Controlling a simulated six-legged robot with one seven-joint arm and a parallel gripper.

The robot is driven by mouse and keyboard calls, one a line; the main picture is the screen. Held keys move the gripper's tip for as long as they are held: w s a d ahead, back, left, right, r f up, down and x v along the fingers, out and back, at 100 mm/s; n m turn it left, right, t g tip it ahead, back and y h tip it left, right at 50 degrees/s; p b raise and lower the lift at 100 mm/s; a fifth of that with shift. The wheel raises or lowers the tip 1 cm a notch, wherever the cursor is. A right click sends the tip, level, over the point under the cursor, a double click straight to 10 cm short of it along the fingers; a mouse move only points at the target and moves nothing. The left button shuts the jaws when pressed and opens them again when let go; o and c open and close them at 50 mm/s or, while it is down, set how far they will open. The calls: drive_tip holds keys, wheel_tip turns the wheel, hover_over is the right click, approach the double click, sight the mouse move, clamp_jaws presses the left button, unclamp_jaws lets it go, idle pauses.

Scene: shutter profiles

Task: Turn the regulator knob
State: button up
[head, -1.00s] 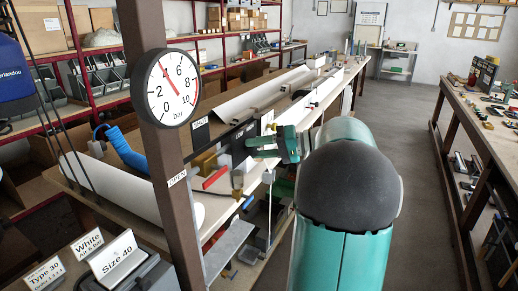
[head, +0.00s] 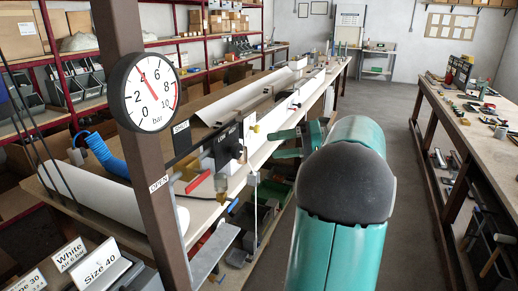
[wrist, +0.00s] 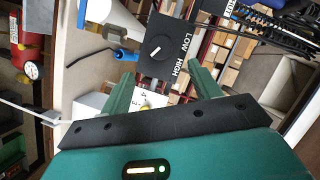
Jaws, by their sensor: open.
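A black panel (head: 222,150) marked LOW carries a round black knob (head: 237,150) on the front of the bench at centre. In the wrist view the black panel (wrist: 174,63) reads LOW and HIGH, and its knob (wrist: 156,48) has a white pointer line. My gripper (head: 287,143) is open and empty, apart from the panel and to its right in the head view. In the wrist view my gripper (wrist: 162,80) has its two green fingers spread below the panel. A yellow knob (wrist: 147,104) on a white plate shows between the fingers, partly hidden by my gripper body.
A round bar gauge (head: 151,91) hangs on a brown post (head: 160,190) at the left, its red needle near 4. A red handle (head: 198,182) and the yellow knob (head: 254,129) flank the panel. The aisle floor (head: 405,200) is clear at the right.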

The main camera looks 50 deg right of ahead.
drive_tip(key=shift+v, duration=1.65)
